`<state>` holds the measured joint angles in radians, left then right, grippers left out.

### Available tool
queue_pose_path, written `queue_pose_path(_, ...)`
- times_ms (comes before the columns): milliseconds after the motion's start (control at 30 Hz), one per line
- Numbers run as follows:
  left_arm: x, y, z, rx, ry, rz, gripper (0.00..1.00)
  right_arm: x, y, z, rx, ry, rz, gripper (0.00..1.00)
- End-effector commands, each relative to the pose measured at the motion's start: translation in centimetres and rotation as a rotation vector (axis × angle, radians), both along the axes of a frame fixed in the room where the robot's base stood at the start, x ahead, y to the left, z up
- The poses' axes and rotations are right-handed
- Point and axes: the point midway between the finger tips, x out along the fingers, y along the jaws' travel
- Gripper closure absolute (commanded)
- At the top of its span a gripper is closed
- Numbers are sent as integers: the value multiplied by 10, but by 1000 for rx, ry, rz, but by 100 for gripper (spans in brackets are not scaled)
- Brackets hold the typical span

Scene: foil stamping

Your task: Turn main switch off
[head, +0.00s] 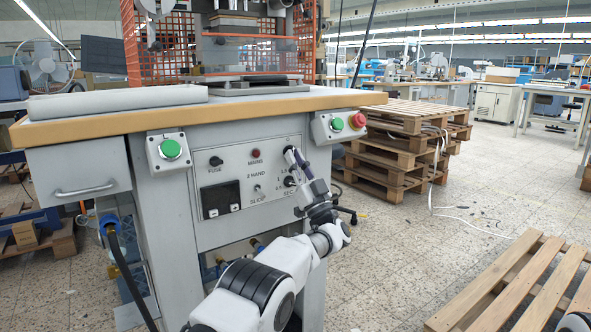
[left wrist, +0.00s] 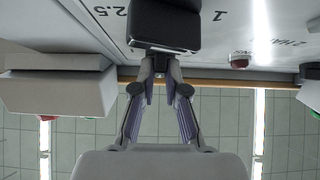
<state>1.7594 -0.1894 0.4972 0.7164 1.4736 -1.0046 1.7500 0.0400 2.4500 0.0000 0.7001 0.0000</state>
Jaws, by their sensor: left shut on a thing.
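The grey control panel (head: 245,190) on the machine's front carries the red mains lamp (head: 255,153), which also shows in the left wrist view (left wrist: 239,61). My left gripper (head: 291,155) is at the panel's upper right, right of the lamp. In the left wrist view its two fingers (left wrist: 160,66) meet on a small part at the panel, apparently the main switch lever. The fingers hide most of the switch, and I cannot tell which way it is set. My right gripper is not in view.
A black timer knob (head: 290,181) sits just below the gripper and looms close in the left wrist view (left wrist: 165,22). The right button box (head: 340,124), with green and red buttons, juts out beside the panel. The wooden table edge (head: 235,111) overhangs above. Pallets (head: 400,140) stand at right.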

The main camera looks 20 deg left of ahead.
Motion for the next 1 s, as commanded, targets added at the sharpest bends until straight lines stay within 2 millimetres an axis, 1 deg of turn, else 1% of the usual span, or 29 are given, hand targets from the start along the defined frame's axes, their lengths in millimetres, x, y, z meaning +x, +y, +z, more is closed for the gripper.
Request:
queue_pose_path(33,0,1,-2,-6,-3,1,100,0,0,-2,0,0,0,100)
queue_pose_path(467,0,1,-1,-11,-9,1,100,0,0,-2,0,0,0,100)
queue_pose_path(500,0,1,-1,-9,-9,1,77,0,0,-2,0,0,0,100)
queue_pose_path(533,0,1,-1,-9,-9,1,66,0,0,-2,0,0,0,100)
queue_pose_path(567,0,1,-1,-9,-9,1,62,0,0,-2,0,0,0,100)
queue_pose_path(867,0,0,0,-8,-9,1,62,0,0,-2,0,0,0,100)
queue_pose_path(1000,-4,-7,-8,-9,-8,-1,62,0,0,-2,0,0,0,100)
